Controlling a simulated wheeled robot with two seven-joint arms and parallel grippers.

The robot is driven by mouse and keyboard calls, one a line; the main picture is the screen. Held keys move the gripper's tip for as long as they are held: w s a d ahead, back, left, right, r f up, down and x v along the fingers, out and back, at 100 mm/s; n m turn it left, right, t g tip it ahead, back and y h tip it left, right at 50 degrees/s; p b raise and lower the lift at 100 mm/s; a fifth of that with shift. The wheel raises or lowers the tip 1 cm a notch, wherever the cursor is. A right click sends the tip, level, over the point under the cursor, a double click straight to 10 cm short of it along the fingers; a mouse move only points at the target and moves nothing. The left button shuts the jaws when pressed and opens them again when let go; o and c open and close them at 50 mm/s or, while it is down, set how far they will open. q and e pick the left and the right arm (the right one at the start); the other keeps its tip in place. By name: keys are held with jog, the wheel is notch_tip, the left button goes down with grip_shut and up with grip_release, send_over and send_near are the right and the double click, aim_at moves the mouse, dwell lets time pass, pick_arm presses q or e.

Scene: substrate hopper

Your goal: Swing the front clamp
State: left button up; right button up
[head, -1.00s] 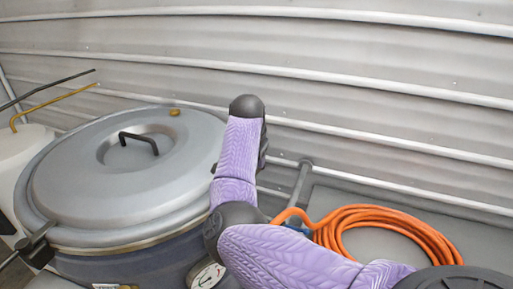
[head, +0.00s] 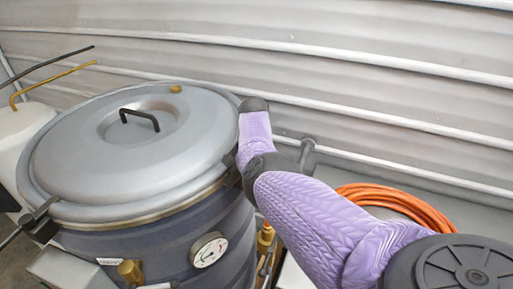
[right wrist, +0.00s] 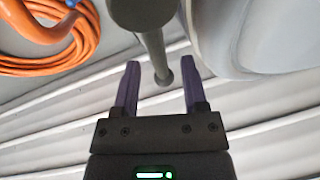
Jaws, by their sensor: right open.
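The grey vessel has a round lid (head: 130,155) with a black handle (head: 140,118). A dark clamp-like bracket (head: 42,222) with a rod sits at the lid's left front rim. I cannot tell whether it is the front clamp. In the right wrist view, my right gripper (right wrist: 160,66) is open with two purple fingers apart. A dark round-ended bar (right wrist: 150,45) shows between the fingertips; contact is not visible. In the head view my right arm reaches along the vessel's right side; its fingers are hidden. My left gripper is not in view.
A coiled orange hose (head: 400,205) lies right of the vessel; it also shows in the right wrist view (right wrist: 55,45). A dial gauge (head: 209,250) and a brass fitting (head: 130,271) are on the vessel's front. A ribbed metal wall (head: 380,75) stands close behind.

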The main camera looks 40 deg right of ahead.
grip_shut()
dwell(1.3)
